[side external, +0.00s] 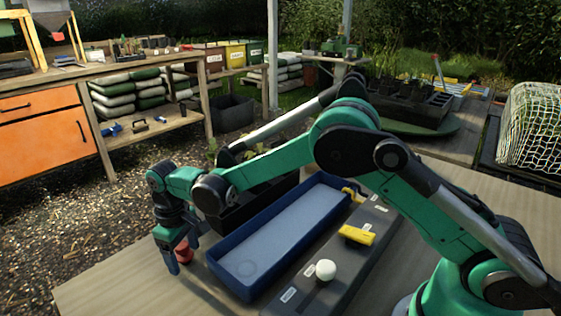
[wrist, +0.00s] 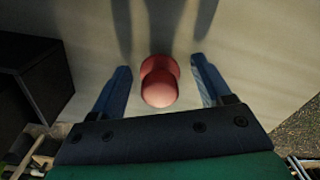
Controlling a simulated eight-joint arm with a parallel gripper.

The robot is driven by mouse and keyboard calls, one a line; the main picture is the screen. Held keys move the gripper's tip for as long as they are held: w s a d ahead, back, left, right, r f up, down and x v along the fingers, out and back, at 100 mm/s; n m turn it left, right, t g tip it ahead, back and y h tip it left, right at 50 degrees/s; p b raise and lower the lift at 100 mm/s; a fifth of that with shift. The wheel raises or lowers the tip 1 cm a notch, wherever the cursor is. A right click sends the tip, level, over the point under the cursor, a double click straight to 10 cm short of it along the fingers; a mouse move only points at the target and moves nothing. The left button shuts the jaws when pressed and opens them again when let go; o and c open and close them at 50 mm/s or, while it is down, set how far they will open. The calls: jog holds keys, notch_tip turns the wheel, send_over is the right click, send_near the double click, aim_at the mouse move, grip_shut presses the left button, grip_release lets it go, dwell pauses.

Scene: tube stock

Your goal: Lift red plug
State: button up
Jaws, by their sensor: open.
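The red plug (wrist: 159,82) stands on the wooden table between my gripper's two blue fingers in the wrist view. It has a rounded knob nearest the camera and a wider part behind it.
A blue tray (side external: 222,284) lies to the right of the plug. Beyond it is a dark grey strip (side external: 350,262) with a white knob (side external: 325,270) and a yellow handle (side external: 357,235). A black box (side external: 283,187) stands behind the tray. Bare table (side external: 120,285) lies front left.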

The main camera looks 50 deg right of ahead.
jog(key=shift+f, duration=0.1)
grip_shut()
dwell(0.3)
